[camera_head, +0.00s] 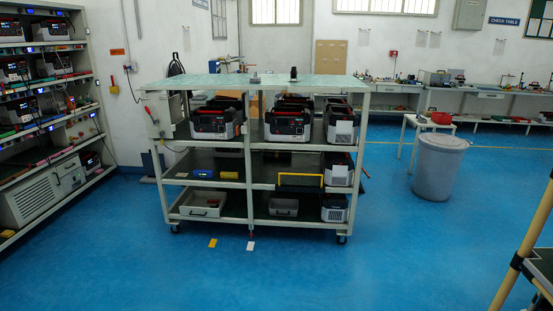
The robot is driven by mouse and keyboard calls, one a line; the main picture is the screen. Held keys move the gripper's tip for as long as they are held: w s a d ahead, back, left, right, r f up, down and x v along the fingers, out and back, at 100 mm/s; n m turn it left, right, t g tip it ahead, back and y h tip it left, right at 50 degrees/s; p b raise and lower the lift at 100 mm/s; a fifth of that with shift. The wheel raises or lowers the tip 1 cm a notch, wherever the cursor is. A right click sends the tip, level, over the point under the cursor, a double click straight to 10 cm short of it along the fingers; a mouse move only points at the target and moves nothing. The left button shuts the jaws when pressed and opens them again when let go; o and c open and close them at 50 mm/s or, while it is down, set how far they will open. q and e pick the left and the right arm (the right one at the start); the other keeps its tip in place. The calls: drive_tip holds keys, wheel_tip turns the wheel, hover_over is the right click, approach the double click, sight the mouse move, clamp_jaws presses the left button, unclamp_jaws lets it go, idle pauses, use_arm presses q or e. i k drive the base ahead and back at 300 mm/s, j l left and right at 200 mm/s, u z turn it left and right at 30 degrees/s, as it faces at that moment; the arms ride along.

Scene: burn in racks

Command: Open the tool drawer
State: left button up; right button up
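No thing in the head view can be told for sure as the tool drawer. A wheeled cart with a pale green top (230,82) stands in the middle, some way off. A light grey box-like unit (163,117) is at the left end of the cart, below its top. A grey tray or drawer with a dark handle mark (203,205) is on the cart's bottom shelf at left. Drawer-like fronts (490,95) also show under the bench at the far right wall. Neither of my grippers is in view.
Racks of devices (40,110) stand at left. A grey bin (438,168) and white table (425,122) stand at right. A yellow post (530,235) is near right. Yellow and white cards (212,243) lie before the cart.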

sight(196, 205)
drive_tip(key=i+u, duration=0.2)
drive_tip(key=i, duration=0.35)
drive_tip(key=i+l+u, duration=0.15)
drive_tip(key=i, duration=0.35)
drive_tip(key=i+l+u, duration=0.2)
drive_tip(key=i, duration=0.35)
drive_tip(key=i+j+u, duration=0.25)
drive_tip(key=i+u, duration=0.15)
drive_tip(key=i, duration=0.15)
drive_tip(key=i+j+u, duration=0.1)
drive_tip(key=i+u, duration=0.3)
drive_tip(key=i, duration=0.15)
drive_tip(key=i+l+u, duration=0.1)
drive_tip(key=i+u, duration=0.3)
drive_tip(key=i, duration=0.15)
